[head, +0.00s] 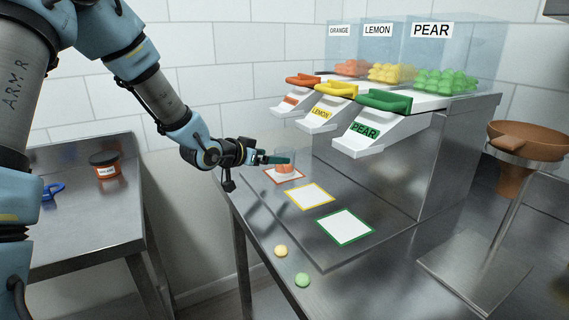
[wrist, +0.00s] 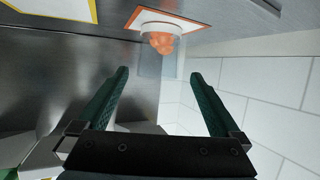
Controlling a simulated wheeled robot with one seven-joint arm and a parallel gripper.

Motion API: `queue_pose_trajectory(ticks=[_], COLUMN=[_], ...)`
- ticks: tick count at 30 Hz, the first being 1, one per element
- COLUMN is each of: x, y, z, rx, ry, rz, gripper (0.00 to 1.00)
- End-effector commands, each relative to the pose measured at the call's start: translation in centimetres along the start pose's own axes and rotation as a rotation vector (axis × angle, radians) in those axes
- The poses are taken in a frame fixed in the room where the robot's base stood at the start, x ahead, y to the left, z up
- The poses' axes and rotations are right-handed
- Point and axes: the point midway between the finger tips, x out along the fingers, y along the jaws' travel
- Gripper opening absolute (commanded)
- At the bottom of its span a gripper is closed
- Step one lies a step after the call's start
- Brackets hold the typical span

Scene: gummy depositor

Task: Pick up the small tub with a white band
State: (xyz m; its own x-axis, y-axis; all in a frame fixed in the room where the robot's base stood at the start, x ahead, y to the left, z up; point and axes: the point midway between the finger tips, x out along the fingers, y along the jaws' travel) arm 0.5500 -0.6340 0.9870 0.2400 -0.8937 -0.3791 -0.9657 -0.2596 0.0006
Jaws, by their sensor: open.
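A small clear tub (head: 286,153) with orange gummies in its bottom stands upright on the orange-bordered mat. In the wrist view the tub (wrist: 160,63) shows a white band around its base. My gripper (head: 286,160) is open and level, reaching in from the left; its fingers overlap the tub in the head view. In the wrist view my gripper (wrist: 160,73) has one finger to each side of the tub, with its clear wall near the fingertips and no clear contact. The exact gap is hard to judge.
Yellow (head: 310,196) and green (head: 345,227) bordered mats are empty. The orange, lemon and pear chutes (head: 370,130) overhang the steel table. Yellow (head: 281,251) and green (head: 302,280) gummies lie near the front edge. An orange jar (head: 105,166) stands on the left table; a brown funnel (head: 520,150) stands right.

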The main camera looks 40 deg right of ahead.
Motion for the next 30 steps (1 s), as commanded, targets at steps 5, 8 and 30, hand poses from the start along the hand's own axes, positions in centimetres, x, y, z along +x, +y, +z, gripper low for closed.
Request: queue_pose_trajectory(ticks=[5, 8, 30], x=[2.8, 4.0, 9.8], y=[0.1, 0.0, 0.2], z=[-0.1, -0.1, -0.2], rx=[-0.001, -0.002, -0.001], ry=[-0.001, -0.002, -0.003], rz=[0.0, -0.002, -0.005], gripper=[1.0, 1.0, 1.0])
